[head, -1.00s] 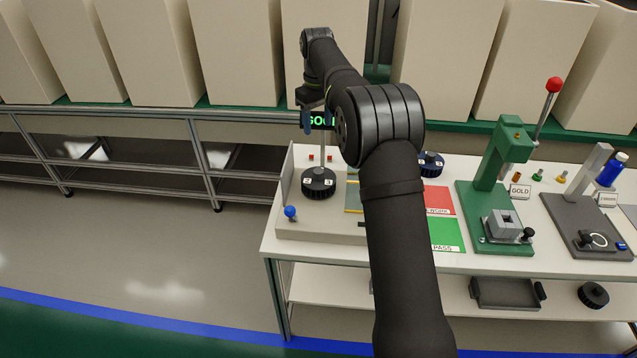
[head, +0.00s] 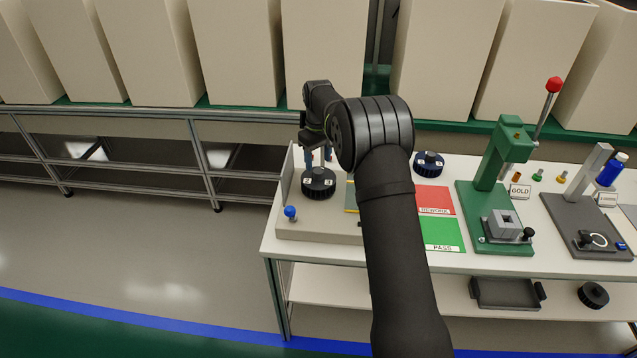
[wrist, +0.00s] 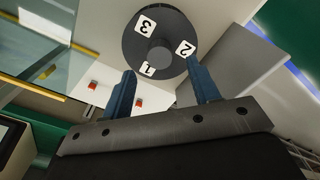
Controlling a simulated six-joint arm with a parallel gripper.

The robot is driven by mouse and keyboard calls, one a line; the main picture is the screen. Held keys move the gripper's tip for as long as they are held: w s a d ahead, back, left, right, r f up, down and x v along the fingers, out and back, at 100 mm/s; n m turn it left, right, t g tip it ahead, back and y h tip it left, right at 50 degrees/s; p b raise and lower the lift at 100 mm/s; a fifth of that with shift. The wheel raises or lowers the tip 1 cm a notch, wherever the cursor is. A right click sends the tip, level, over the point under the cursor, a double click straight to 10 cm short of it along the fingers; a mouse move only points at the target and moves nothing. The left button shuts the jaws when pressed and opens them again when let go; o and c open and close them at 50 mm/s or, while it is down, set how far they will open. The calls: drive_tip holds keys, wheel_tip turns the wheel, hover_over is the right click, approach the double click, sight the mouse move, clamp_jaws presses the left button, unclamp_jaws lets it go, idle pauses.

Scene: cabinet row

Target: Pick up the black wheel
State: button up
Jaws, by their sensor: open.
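A black wheel (head: 318,184) with white number labels sits on the beige fixture (head: 330,229) at the left end of the workbench. In the wrist view the wheel (wrist: 166,22) shows labels 1, 2 and 3 and a grey round hub in its middle. My gripper (head: 318,160) is just above this wheel, pointing down. In the wrist view my gripper (wrist: 162,72) is open, its two blue fingers apart near the wheel's edge with nothing between them. I cannot tell if the fingers touch the wheel.
A second black numbered wheel (head: 429,161) stands farther back, and a third dark wheel (head: 593,294) lies on the lower shelf. A blue ball knob (head: 290,212), a green press (head: 497,190), and red (head: 433,199) and green (head: 442,233) pads are nearby.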

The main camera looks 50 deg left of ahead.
sight(318, 171)
wheel_tip(318, 171, down, 4)
drive_tip(key=shift+f, duration=0.1)
clamp_jaws()
drive_tip(key=shift+r, duration=0.25)
